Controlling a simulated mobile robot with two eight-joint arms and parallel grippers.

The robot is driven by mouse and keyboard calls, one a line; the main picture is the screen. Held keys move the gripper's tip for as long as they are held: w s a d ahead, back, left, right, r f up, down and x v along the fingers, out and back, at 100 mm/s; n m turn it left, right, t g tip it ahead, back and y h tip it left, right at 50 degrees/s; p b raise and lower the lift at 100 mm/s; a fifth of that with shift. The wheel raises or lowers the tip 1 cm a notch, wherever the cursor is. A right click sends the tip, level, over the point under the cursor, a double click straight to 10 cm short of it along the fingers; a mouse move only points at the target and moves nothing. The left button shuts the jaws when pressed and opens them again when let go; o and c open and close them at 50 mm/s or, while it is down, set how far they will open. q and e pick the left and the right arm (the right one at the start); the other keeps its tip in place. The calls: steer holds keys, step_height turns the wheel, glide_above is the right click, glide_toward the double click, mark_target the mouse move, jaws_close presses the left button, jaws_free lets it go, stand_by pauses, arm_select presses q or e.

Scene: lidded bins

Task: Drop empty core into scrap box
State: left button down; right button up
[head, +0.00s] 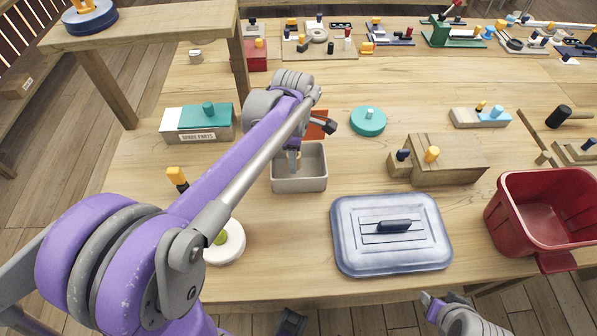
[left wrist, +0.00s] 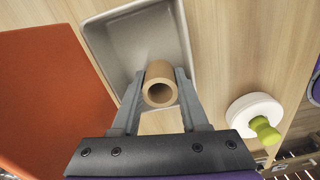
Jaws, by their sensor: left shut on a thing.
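The empty core, a tan hollow tube (left wrist: 160,86), is held between the two fingers of my left gripper (left wrist: 158,92) in the left wrist view. In the head view my left gripper (head: 294,158) points down over a small grey open box (head: 300,184), which also shows behind the core in the left wrist view (left wrist: 112,40). The core is not clear in the head view. No label shows on the grey box, so I cannot tell if it is the scrap box. Part of my right arm (head: 462,318) shows at the bottom edge; its jaw state is unclear.
An orange-red panel (head: 317,124) stands behind the grey box. A blue-grey lid (head: 360,250) lies to its right, with a red open bin (head: 540,215) beyond. A white round piece with a green knob (head: 228,244) lies front left. A spare parts box (head: 198,130) stands left.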

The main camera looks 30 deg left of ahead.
arm_select(q)
steer(key=shift+f, duration=0.6)
steer(key=shift+c, duration=1.7)
jaws_free()
step_height(320, 180, up, 11)
steer(key=shift+p, duration=0.3)
steer(key=shift+f, duration=0.1)
steer(key=s+d+f+m+t+p, duration=0.1)
steer(key=s+d+f+m+t, duration=0.1)
steer(key=s+m, duration=0.5)
steer(key=s+d+f+m+t+p, duration=0.2)
steer(key=s+d+f+m, duration=0.3)
steer(key=m, duration=1)
steer(key=s+f+t, duration=0.1)
steer(key=s+f, duration=0.1)
steer(key=s, duration=0.1)
steer(key=shift+s+f, duration=0.15)
steer(key=shift+s, duration=0.1)
